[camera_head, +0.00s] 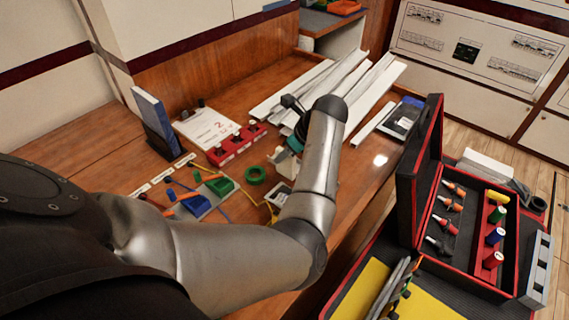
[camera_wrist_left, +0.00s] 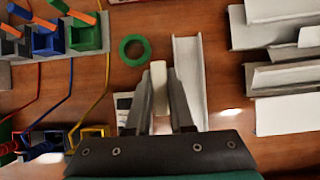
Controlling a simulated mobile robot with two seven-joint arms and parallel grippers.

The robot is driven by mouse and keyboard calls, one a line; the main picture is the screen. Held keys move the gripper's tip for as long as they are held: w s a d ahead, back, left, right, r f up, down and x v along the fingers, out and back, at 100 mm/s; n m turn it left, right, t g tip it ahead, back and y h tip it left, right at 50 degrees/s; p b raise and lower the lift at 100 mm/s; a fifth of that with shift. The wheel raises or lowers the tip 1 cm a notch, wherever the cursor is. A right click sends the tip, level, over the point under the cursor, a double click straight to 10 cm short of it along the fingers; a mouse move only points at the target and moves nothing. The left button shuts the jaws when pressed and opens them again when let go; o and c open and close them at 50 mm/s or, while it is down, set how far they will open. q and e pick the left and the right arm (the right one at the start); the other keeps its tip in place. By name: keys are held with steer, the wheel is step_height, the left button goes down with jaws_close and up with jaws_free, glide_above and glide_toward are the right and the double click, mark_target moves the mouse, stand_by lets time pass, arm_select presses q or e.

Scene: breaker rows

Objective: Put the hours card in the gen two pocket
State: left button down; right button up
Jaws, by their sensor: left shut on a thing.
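My left gripper (camera_wrist_left: 160,92) is shut on a narrow cream-white piece (camera_wrist_left: 158,76), which I take for the hours card seen nearly edge-on; no print shows. In the head view my forearm and wrist hide most of the gripper; its teal body (camera_head: 295,144) shows above the bench. A red row of pockets (camera_head: 238,146) with small white labels stands on the bench to the left of the gripper. The labels are too small to read, so I cannot tell which is gen two. My right gripper is not in view.
A green tape ring (camera_head: 255,175) lies between the gripper and blue and green holders (camera_head: 219,186). White trunking lengths (camera_head: 375,90) lie at the back right. An open tool case (camera_head: 420,175) stands at right.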

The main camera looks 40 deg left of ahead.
arm_select(q)
step_height(320, 180, down, 3)
steer(key=shift+r+b, duration=0.15)
steer(key=shift+b, duration=0.2)
steer(key=shift+r, duration=0.1)
steer(key=c, duration=0.9)
jaws_free()
steer(key=shift+o, duration=0.6)
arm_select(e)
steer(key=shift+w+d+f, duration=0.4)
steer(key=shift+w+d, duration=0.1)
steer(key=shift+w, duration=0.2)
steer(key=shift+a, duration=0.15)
